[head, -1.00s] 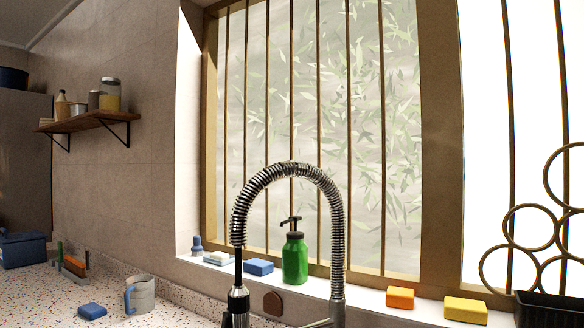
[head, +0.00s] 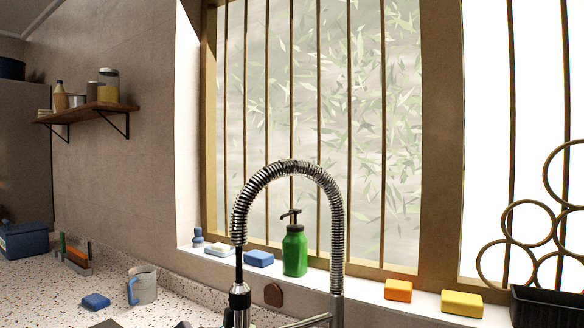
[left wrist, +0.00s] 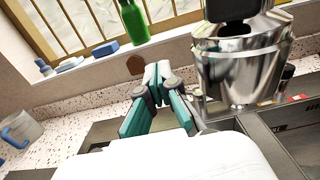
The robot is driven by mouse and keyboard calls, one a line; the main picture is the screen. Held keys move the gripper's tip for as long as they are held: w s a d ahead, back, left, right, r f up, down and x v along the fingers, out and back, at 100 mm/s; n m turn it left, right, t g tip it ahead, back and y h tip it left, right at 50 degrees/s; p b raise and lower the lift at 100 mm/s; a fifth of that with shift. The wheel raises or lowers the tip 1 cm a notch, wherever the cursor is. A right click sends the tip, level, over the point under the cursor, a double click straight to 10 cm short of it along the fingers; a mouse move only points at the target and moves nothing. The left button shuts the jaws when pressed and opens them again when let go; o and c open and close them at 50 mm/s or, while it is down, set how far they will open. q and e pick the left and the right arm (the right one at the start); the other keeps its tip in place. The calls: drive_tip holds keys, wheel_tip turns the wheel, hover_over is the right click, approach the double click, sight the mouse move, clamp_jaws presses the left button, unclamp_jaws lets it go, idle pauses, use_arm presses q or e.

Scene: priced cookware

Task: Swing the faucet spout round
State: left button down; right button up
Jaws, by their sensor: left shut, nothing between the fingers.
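The faucet has a chrome spring spout (head: 290,170) that arches up and over in the head view. Its spray head (head: 239,298) hangs on the left side, and its upright stem (head: 337,290) stands on the right. In the left wrist view the chrome spray head (left wrist: 238,65) looms large at the upper right. My left gripper (left wrist: 158,72) is shut and empty, with its teal fingers together just left of the spray head in that picture. I cannot tell whether they touch it. My right gripper is in neither view.
A green soap bottle (head: 295,250), blue bars, an orange block (head: 398,290) and a yellow block (head: 462,304) stand on the sill behind the faucet. A mug (head: 143,285) and a blue sponge (head: 96,301) sit on the counter at left. The sink rim (left wrist: 285,145) shows at lower right.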

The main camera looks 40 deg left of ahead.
use_arm(q)
drive_tip(key=d, duration=0.1)
drive_tip(key=d+p, duration=0.2)
drive_tip(key=shift+w+d, duration=0.25)
drive_tip(key=shift+d, duration=0.05)
drive_tip(key=d+p, duration=0.2)
drive_tip(key=d, duration=0.4)
drive_tip(key=shift+s, duration=0.25)
drive_tip(key=shift+d, duration=0.1)
